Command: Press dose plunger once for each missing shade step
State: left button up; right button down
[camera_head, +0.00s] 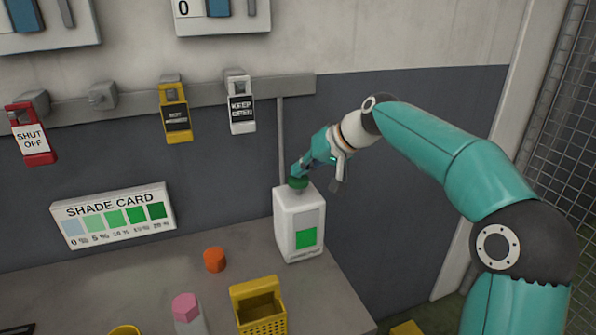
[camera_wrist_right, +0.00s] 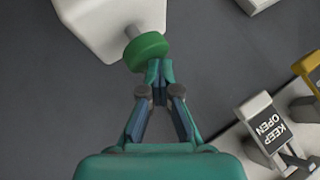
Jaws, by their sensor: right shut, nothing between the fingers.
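The shade card (camera_head: 115,215) on the wall shows several swatches from pale blue to dark green, labelled in percent. My left gripper is out of view.
On the counter (camera_head: 120,285) are an orange cap (camera_head: 214,260), a pink-capped bottle (camera_head: 186,308) and a yellow basket (camera_head: 258,306). Red (camera_head: 33,138), yellow (camera_head: 175,112) and white "KEEP OPEN" (camera_head: 241,105) tags hang on the rail above. Wire mesh (camera_head: 565,110) stands at right.

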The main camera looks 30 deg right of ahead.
jog(key=shift+f, duration=0.15)
jog(key=shift+r+p, duration=1.7)
jog(key=shift+r, duration=0.1)
notch_tip(320, 180, up, 5)
jog(key=p, duration=0.4)
jog(key=shift+p, duration=0.35)
